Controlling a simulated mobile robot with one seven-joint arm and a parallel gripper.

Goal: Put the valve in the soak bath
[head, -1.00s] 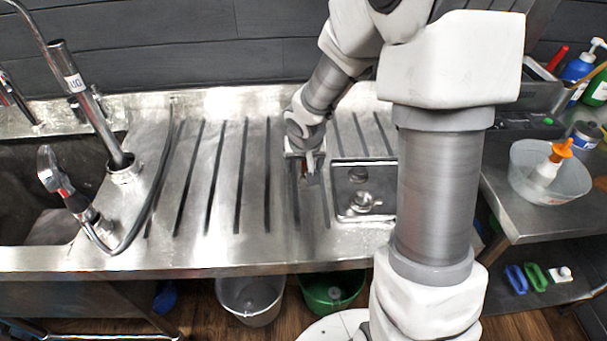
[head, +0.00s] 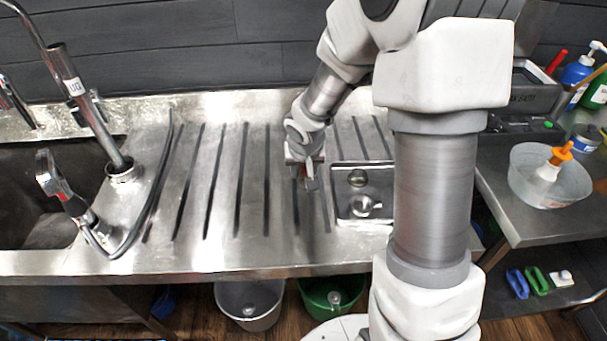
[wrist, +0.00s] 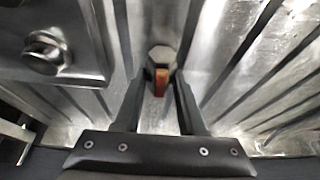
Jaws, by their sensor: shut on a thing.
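My gripper (head: 309,172) is over the ribbed steel drainboard, just left of a small steel tray. In the wrist view its two dark fingers (wrist: 160,84) are shut on the valve (wrist: 161,57), a small piece with a hexagonal metal top and an orange-red part. In the head view the valve is small and mostly hidden by the gripper. I cannot tell whether it touches the board. The steel tray (head: 348,211) holds round metal pieces; its corner shows at the upper left of the wrist view (wrist: 88,68).
A clear tub (head: 522,188) with an orange-topped bottle stands on the right-hand counter. A sink (head: 40,195) with a tap and hose lies left. A grey bucket (head: 232,312) and a green bucket (head: 318,305) stand below. The drainboard's left part (head: 215,220) is clear.

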